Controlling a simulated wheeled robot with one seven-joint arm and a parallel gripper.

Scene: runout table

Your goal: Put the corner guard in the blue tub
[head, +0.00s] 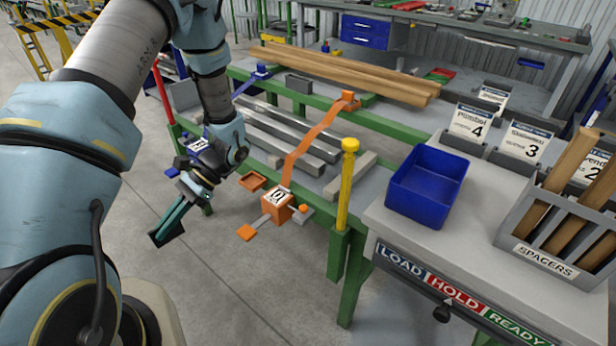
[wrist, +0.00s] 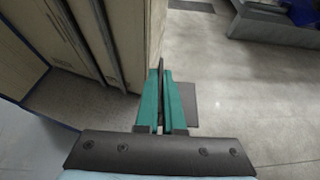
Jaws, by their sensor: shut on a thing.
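My gripper (head: 165,225) hangs at the left of the head view, over the floor in front of the green-framed table. Its teal fingers are shut on a dark grey piece, apparently the corner guard (head: 172,236); only a small part of it shows beyond the fingers. In the wrist view the guard (wrist: 189,104) shows as a dark plate to the right of the fingers (wrist: 161,82), with a thin dark edge between them. The blue tub (head: 413,207) stands upright on the grey bench at the right, well away from my gripper. Its visible inside looks empty.
A yellow post (head: 346,185) and an orange stop block (head: 277,207) stand between my gripper and the tub. The spacer rack (head: 560,240) is right of the tub, with numbered card bins (head: 470,140) behind it. Metal bars and timber lie on the table.

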